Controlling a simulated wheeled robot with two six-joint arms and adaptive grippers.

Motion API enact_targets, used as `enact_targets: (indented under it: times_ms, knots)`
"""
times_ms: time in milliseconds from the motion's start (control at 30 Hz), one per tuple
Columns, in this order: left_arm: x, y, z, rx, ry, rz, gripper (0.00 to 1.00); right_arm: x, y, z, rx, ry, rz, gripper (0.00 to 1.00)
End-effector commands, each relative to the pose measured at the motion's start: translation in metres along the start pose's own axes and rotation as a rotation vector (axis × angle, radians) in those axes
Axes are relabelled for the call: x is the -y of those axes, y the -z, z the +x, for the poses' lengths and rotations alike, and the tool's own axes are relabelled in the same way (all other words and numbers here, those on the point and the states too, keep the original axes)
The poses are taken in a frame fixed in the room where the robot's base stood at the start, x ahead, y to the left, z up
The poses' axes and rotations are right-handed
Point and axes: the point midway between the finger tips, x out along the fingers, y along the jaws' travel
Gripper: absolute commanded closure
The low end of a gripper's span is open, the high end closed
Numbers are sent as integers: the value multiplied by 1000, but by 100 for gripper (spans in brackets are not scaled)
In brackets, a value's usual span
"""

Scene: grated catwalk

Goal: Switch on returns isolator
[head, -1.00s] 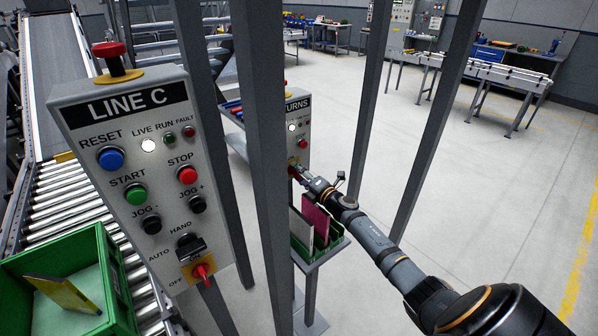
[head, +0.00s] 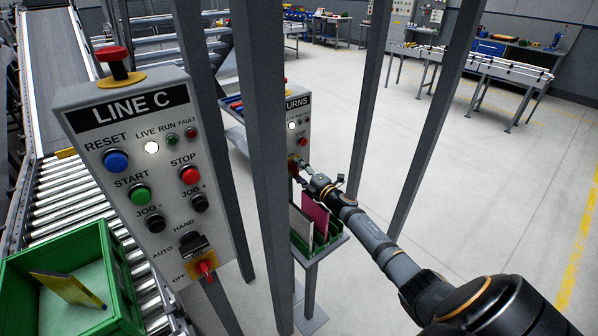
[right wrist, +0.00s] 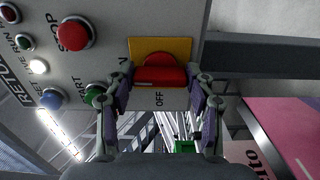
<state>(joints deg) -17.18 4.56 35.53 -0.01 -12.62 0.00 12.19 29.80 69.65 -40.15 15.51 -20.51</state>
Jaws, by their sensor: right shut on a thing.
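The returns panel (head: 297,101) stands behind a grey post. Its isolator has a red handle (right wrist: 160,76) on a yellow plate (right wrist: 178,47) in the right wrist view. My right gripper (right wrist: 160,100) is shut on the handle, one finger at each side. In the head view the right gripper (head: 299,169) is small at the panel's lower part. My left gripper is out of view.
The Line C panel (head: 150,160), with its own red switch (head: 205,267), stands close at left. Grey posts (head: 262,150) rise between it and the returns panel. A green tray (head: 328,238) with upright folders sits below my right gripper. A green crate (head: 115,285) stands at lower left.

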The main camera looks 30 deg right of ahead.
Motion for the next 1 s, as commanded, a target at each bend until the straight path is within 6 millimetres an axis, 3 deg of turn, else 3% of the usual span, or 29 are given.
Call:
enact_targets:
  times_ms: [100, 133, 267, 667, 1000]
  knots:
    - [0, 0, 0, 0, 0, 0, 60, 1, 0, 0, 1, 2, 4, 77]
    - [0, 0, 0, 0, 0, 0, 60, 1, 0, 0, 1, 2, 4, 42]
    - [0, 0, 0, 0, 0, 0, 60, 1, 0, 0, 1, 1, 3, 24]
    - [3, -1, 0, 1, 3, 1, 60, 1, -1, -6, 1, 1, 0, 23]
    - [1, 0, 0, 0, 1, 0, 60, 1, 0, -58, -1, 2, 0, 23]
